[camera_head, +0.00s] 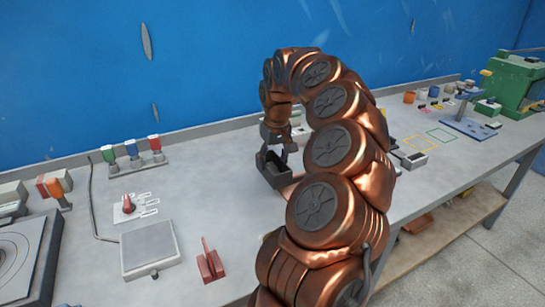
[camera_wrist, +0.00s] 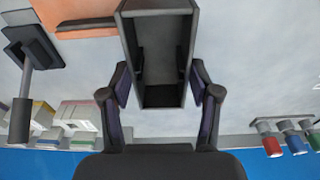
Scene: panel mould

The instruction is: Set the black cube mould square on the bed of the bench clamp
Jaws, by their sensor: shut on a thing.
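The black cube mould (camera_head: 270,172) is an open-topped dark box over the middle of the bench, left of my arm. In the wrist view the mould (camera_wrist: 160,9) shows its hollow, empty-looking inside. My gripper (camera_head: 276,145) is shut on it, with one finger against each side wall; the fingers (camera_wrist: 158,78) also show in the wrist view. I cannot tell whether the mould touches the surface below. A blue flat base with an upright post (camera_head: 468,128), at the right of the bench, may be the bench clamp; its details are too small to tell.
A salmon-coloured mat (camera_wrist: 88,22) lies beside the mould. A dark tool with a square foot (camera_wrist: 34,46) is near it. A grey scale (camera_head: 150,248), a red stand (camera_head: 210,262) and a bottle rack (camera_head: 135,160) stand left. Coloured outlines (camera_head: 440,135) and a green machine (camera_head: 515,82) are right.

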